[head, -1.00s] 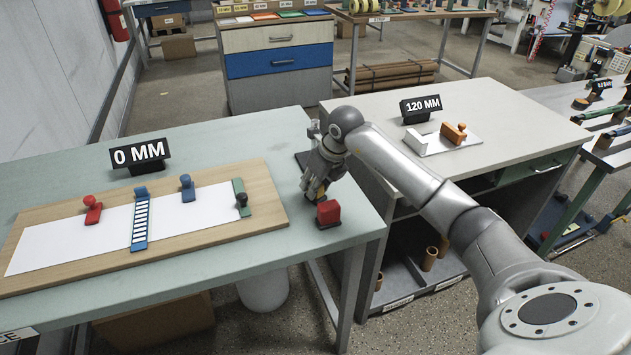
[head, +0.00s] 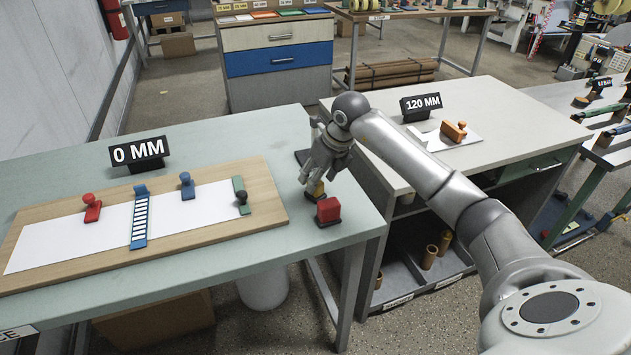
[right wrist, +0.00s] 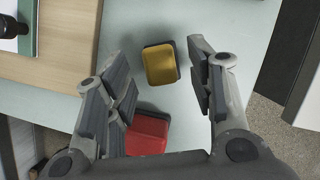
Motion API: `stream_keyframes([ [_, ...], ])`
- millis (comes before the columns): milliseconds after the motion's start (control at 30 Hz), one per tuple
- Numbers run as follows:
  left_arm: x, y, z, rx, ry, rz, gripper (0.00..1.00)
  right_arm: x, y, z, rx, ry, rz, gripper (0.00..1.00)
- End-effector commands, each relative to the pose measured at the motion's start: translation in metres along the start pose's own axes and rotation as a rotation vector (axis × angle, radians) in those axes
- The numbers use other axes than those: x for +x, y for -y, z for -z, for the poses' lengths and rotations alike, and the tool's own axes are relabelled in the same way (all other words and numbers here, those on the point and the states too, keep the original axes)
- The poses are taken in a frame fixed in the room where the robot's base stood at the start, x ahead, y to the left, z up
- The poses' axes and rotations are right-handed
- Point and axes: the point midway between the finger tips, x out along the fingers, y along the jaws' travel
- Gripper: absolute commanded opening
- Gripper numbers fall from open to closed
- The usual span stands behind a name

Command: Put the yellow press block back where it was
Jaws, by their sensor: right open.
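The yellow press block (head: 315,190), with a dark base, stands on the green-grey table near its right edge, just behind the red block (head: 328,208). In the right wrist view the yellow block (right wrist: 160,64) lies ahead of and between the fingertips, with clear gaps on both sides. My right gripper (head: 316,178) is just above the yellow block; in the right wrist view (right wrist: 164,84) it is open and empty. The red block (right wrist: 147,134) is partly hidden by the left finger there. My left gripper is not in view.
A wooden board (head: 268,205) with white paper, a blue ladder-like strip (head: 140,220) and several knobbed pieces lies left of the blocks. A "0 MM" sign (head: 138,152) stands behind it. The right table (head: 490,110) holds a "120 MM" sign (head: 421,106) and an orange block (head: 454,131).

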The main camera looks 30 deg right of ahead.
Motion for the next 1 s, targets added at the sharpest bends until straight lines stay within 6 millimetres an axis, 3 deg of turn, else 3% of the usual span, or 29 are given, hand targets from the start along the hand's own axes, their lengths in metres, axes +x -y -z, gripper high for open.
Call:
stream_keyframes([
  [200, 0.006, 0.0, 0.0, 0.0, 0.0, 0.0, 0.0, -0.05, 0.001, -0.001, -0.001, 0.005, 0.002, 0.5],
  [400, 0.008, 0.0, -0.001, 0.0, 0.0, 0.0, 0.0, -0.081, 0.001, -0.001, 0.0, 0.003, 0.001, 0.5],
  [600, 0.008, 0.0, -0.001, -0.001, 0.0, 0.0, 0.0, -0.091, 0.0, 0.0, 0.0, 0.001, 0.0, 0.5],
  [1000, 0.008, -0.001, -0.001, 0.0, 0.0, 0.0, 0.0, -0.091, 0.0, 0.0, 0.0, 0.0, 0.0, 0.5],
])
